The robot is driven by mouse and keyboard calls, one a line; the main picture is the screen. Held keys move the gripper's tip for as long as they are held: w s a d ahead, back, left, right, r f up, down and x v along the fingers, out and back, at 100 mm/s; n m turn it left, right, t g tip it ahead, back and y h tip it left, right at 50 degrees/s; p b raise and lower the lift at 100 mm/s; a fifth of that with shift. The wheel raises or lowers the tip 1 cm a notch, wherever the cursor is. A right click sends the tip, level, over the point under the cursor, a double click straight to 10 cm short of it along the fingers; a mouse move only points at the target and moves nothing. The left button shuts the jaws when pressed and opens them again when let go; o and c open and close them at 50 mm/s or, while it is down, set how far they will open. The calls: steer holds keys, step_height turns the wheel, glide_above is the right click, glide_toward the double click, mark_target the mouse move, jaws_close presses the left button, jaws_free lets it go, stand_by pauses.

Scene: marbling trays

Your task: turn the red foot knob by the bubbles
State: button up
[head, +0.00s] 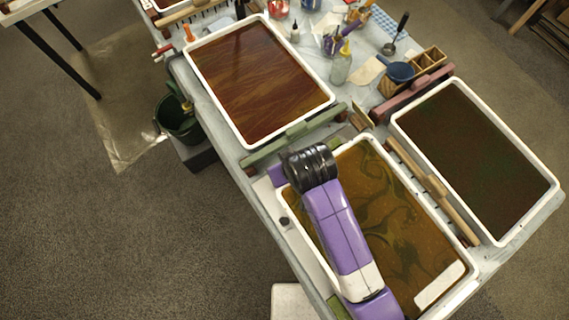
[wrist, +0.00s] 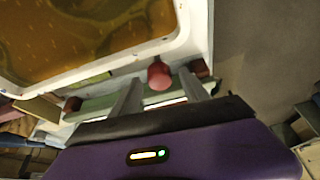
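A red knob (wrist: 159,74) shows in the wrist view, at the near corner of a white-rimmed tray (wrist: 150,54) of marbled brown liquid. My gripper (wrist: 161,80) is open, with one finger on each side of this knob and a small gap showing on both sides. A second red knob (wrist: 72,104) sits further left along a pale green bar (wrist: 100,103). I cannot make out the bubbles in either view. In the head view my purple arm and black wrist hang over the marbled tray (head: 372,141) and hide the fingers and the knob.
A red-brown tray (head: 213,95) stands behind, and a dark tray (head: 497,240) stands to the right. Wooden bars (head: 432,186) lie between the trays. Bottles and tools crowd the table's far side. A green bucket (head: 178,118) stands on the left; the floor there is mostly open.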

steer(key=v, duration=0.7)
steer(key=shift+s+r, duration=0.15)
steer(key=shift+r, duration=0.2)
stand_by(0.4)
steer(key=w+a+r+t+y, duration=0.2)
steer(key=w+r+t, duration=0.3)
steer(key=w+r, duration=0.1)
steer(key=s+d+r+m+t+b, duration=0.1)
steer(key=s+d+r+m+t, duration=0.25)
steer(key=d+t, duration=0.2)
steer(key=s+d+h, duration=0.1)
steer(key=s+d, duration=0.4)
steer(key=s, duration=0.3)
steer(key=s+d+m+h+b, duration=0.1)
steer(key=s+d, duration=0.4)
steer(key=s, duration=0.3)
steer(key=s+d+m+h+b, duration=0.1)
steer(key=s+d+h, duration=0.1)
steer(key=s+d, duration=0.3)
steer(key=v, duration=0.3)
steer(key=shift+s+d, duration=0.25)
steer(key=shift+s, duration=0.1)
